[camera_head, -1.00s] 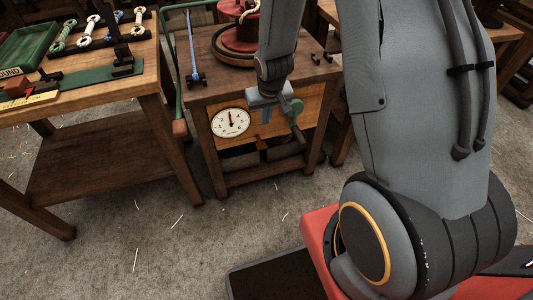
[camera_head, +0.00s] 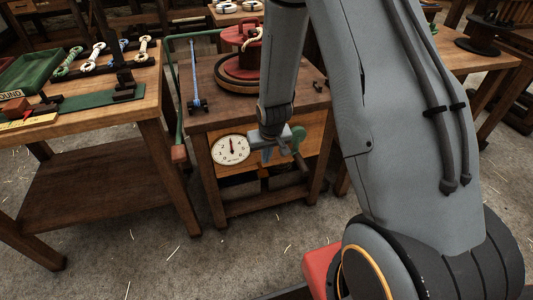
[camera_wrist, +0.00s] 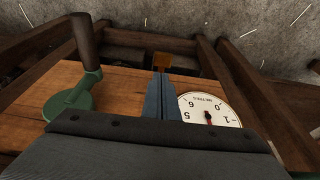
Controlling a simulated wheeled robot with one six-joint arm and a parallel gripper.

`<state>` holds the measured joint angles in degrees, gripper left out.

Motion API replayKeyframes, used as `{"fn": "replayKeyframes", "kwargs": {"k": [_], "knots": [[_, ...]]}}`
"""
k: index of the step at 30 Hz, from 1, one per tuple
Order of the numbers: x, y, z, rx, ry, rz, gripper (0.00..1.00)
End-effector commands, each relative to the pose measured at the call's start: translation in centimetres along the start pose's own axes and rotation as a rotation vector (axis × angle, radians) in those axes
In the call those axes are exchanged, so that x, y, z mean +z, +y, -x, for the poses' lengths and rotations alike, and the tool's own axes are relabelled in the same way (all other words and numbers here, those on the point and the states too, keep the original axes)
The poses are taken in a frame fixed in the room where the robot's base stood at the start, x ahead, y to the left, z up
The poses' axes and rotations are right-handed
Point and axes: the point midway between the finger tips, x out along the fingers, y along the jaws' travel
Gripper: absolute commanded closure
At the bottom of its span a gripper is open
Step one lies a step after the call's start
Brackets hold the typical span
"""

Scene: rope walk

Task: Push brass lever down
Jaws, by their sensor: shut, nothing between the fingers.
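The brass lever (camera_wrist: 161,61) is a small yellow-brown tab at the edge of the wooden panel in the wrist view, just beyond my fingertips. In the head view my gripper hides most or all of it. My gripper (camera_head: 266,156) is shut and empty, in front of the panel between the dial and the green crank. In the wrist view my gripper (camera_wrist: 161,80) points at the lever, its fingers together. Whether the tips touch the lever, I cannot tell.
A round white dial (camera_head: 231,150) is left of my gripper, its needle near upright. A green crank (camera_head: 299,139) with a dark handle is close on the right. A workbench (camera_head: 150,125) stands to the left. The floor in front is open.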

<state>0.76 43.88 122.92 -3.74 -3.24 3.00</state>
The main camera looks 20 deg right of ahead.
Motion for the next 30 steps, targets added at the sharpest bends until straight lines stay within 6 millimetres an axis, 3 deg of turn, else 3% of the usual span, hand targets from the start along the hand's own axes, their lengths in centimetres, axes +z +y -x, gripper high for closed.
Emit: {"fn": "replayKeyframes", "kwargs": {"k": [6, 12, 30], "knots": [[0.3, 0.0, -4.1, 0.0, -0.003, 0.0, 1.0], [0.9, 0.0, -6.2, 0.0, 0.0, 0.0, 1.0], [0.7, 0.0, -7.2, 0.0, 0.012, 0.0, 1.0]]}}
